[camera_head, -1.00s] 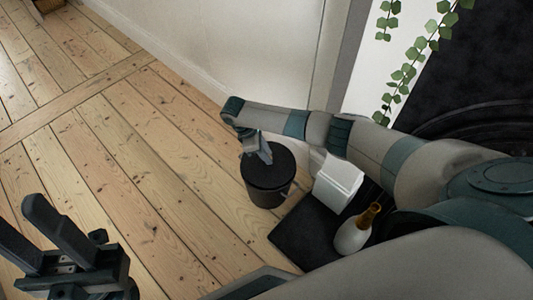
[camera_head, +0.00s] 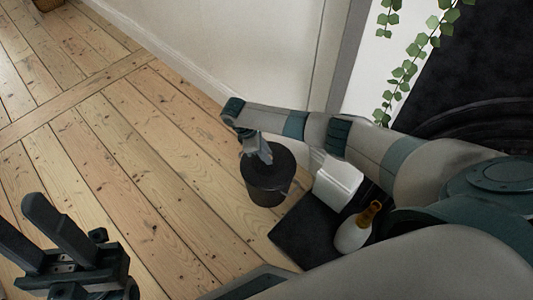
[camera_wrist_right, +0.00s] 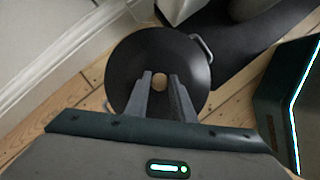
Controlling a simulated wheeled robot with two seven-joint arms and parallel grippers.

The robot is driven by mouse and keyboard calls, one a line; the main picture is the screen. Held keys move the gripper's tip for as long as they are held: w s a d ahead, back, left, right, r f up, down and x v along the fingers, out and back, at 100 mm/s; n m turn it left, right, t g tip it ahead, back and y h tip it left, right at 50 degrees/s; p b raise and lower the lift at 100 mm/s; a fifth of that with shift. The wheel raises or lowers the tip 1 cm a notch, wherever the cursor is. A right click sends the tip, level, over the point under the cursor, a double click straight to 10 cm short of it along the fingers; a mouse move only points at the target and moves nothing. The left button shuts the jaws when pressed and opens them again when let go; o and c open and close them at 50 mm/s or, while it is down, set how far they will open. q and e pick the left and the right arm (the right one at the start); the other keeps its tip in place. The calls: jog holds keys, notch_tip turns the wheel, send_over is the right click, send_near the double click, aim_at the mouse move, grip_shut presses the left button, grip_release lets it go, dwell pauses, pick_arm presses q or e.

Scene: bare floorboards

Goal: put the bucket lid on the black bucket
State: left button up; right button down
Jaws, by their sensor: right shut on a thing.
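The black bucket (camera_head: 267,196) stands upright on the floorboards in the head view. The round black bucket lid (camera_head: 284,163) is at its top; I cannot tell whether it is fully seated or slightly above the rim. In the right wrist view the lid (camera_wrist_right: 135,62) shows from above with a light wooden knob at its centre. My right gripper (camera_head: 265,157) reaches down over the lid, its fingers shut around the knob (camera_wrist_right: 160,82). The bucket's grey side handles stick out past the lid's edge. My left gripper (camera_head: 20,213) is open and empty at lower left.
A dark mat (camera_head: 300,235) lies right of the bucket, with a white box-like container (camera_head: 338,183) and a white bottle with an amber neck (camera_head: 353,234). The wall and skirting (camera_head: 185,77) run behind.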

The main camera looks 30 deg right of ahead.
jog(key=shift+f, duration=0.15)
jog(key=c, duration=1.4)
grip_release()
jog(key=shift+c, duration=0.2)
